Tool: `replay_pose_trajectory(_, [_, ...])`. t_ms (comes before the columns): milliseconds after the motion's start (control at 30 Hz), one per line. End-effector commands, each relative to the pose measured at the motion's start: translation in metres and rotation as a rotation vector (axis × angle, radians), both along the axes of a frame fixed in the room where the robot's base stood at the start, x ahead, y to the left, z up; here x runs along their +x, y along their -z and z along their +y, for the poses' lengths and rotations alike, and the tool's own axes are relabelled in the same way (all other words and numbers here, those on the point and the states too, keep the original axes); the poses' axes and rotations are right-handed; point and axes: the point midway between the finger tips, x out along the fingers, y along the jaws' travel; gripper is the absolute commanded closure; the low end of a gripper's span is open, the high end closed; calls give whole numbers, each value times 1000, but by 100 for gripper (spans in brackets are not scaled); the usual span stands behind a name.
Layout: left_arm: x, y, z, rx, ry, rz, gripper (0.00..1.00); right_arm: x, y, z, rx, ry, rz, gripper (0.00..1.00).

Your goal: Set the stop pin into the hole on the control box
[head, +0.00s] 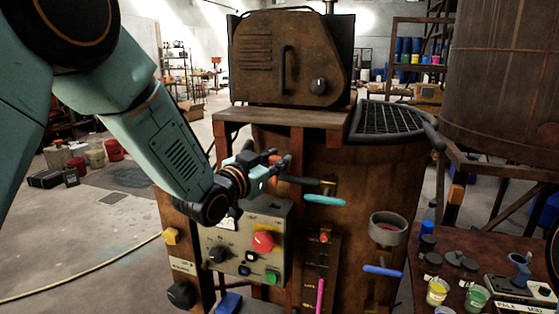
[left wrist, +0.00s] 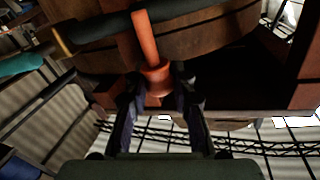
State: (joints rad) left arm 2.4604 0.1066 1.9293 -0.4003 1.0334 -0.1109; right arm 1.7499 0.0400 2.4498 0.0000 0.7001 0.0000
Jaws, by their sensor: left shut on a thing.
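My left gripper (head: 277,165) is in front of the rusty vat, a little above the control box. In the left wrist view its two dark fingers (left wrist: 160,95) are closed around the collar of an orange-red stop pin (left wrist: 147,42). The pin's shaft points away from the gripper, and only a small reddish part of it shows in the head view. My right gripper is not in view.
The vat (head: 345,245) carries a turquoise handle (head: 324,200), a grey cup-like fitting (head: 388,228) and a blue handle (head: 383,270), all to the right of my gripper. A table (head: 410,293) with paint pots stands at the right. Open floor (head: 85,235) lies to the left.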

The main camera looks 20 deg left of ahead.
Motion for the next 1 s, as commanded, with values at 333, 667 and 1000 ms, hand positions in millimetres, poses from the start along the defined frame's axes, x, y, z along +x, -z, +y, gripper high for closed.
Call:
replay_pose_trajectory(333, [-1,15,0,0,0,0,97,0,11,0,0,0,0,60])
replay_pose_trajectory(667, [1,39,-1,0,0,0,97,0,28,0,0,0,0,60])
replay_pose_trajectory(1000, [2,42,-1,1,0,-1,97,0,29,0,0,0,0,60])
